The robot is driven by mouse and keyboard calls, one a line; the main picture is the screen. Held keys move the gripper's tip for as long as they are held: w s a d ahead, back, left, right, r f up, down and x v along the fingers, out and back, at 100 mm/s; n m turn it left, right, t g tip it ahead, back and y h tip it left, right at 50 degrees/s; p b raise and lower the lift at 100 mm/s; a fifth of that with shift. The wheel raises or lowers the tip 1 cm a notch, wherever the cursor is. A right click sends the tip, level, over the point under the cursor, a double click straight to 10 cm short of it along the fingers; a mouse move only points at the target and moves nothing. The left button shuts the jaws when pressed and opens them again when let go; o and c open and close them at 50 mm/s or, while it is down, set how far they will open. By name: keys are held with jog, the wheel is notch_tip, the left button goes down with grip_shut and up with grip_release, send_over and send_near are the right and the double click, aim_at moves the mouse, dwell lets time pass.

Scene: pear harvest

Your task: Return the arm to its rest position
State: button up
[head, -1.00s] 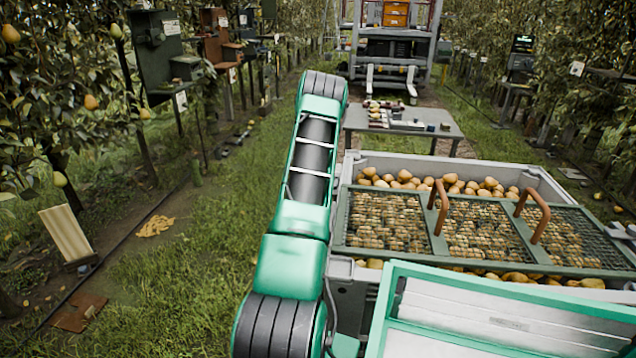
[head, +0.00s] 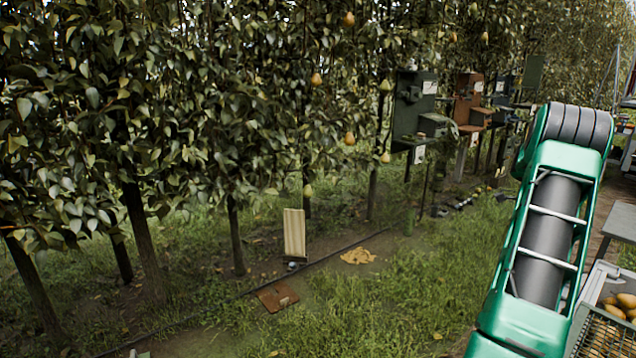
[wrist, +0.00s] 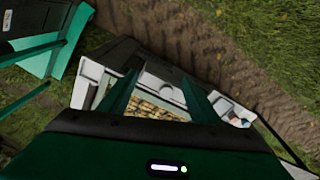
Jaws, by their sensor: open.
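My gripper (wrist: 158,84) shows in the wrist view, with its two dark green fingers spread apart and nothing between them. It points down toward a pale-rimmed bin of pears (wrist: 92,68), which lies below and beyond the fingers. In the head view my green arm rises along the right side. My gripper is not visible there.
Pear trees (head: 140,150) fill the left and middle, with a few hanging pears (head: 349,138). Green and brown boxes (head: 415,103) stand on posts. A pale board (head: 294,233) leans near a brown plate (head: 277,296) on the ground. Open grass lies left of my arm.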

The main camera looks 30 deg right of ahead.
jog(key=w+a+r+n, duration=0.1)
jog(key=a+r+n, duration=0.3)
jog(key=a, duration=0.5)
jog(key=w+a+r+n, duration=0.1)
jog(key=a+r+n, duration=0.25)
jog(key=a, duration=0.55)
jog(key=w+a+r+n, duration=0.1)
jog(key=a+r+n, duration=0.25)
jog(key=a, duration=0.55)
jog(key=s+a+f+n, duration=0.1)
jog(key=s+a+n, duration=0.5)
jog(key=a, duration=0.6)
jog(key=s+a+f+n, duration=0.1)
jog(key=s+a+n, duration=0.5)
jog(key=a, duration=0.6)
jog(key=s, duration=0.2)
jog(key=shift+s+a+t+y, duration=0.25)
jog(key=shift+s+t+y, duration=0.05)
jog(key=shift+s+t, duration=0.1)
jog(key=shift+f, duration=0.1)
jog(key=c, duration=0.5)
jog(key=shift+d, duration=0.15)
jog(key=shift+c, duration=0.8)
